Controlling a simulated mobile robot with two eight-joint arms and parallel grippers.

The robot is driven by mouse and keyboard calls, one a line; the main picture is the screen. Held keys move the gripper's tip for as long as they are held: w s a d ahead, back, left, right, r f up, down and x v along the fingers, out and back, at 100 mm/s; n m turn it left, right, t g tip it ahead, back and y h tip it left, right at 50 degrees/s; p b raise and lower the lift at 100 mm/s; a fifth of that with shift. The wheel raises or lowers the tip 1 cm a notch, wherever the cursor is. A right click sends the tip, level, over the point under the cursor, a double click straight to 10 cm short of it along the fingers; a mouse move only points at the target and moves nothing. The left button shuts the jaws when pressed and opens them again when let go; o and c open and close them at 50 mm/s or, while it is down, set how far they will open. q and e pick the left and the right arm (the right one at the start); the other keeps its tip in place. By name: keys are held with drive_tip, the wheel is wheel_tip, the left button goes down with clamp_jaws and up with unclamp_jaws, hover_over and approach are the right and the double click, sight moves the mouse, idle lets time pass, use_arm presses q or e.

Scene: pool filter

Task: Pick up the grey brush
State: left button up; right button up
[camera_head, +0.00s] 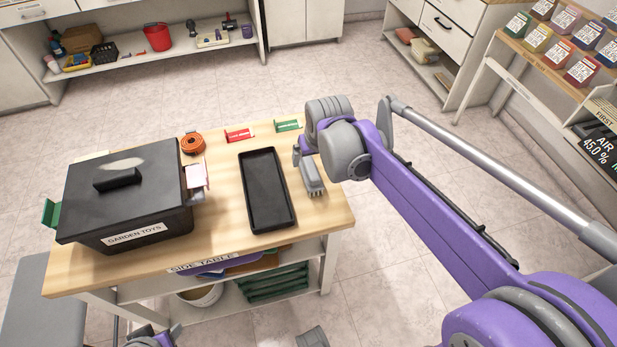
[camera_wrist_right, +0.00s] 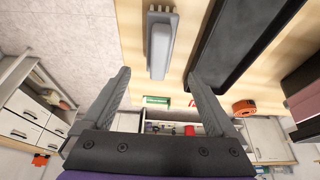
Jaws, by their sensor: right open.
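The grey brush (camera_head: 312,178) lies on the wooden side table, just right of the black tray (camera_head: 244,190). In the right wrist view the brush (camera_wrist_right: 161,45) points between the fingertips, its bristle end away from me. My right gripper (camera_head: 303,153) is at the far end of the brush, above the table; its fingers are partly hidden by the wrist. In the right wrist view the gripper (camera_wrist_right: 158,78) is open and empty, with the brush beyond its tips. My left gripper (camera_head: 155,338) shows only partly at the bottom edge, and its fingers are unclear.
A black box (camera_head: 125,225) labelled "GARDEN TOYS" stands on the left of the side table (camera_head: 325,213). An orange coil (camera_head: 192,143), a red holder (camera_head: 239,135) and a green holder (camera_head: 287,125) lie along the back edge. The tabletop in front of the brush is clear.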

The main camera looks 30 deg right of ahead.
sight(309, 170)
drive_tip(key=b+x, duration=0.1)
drive_tip(key=x, duration=0.9)
drive_tip(key=shift+s+f, duration=0.1)
drive_tip(key=shift+f, duration=0.05)
drive_tip(key=shift+c, duration=0.3)
clamp_jaws()
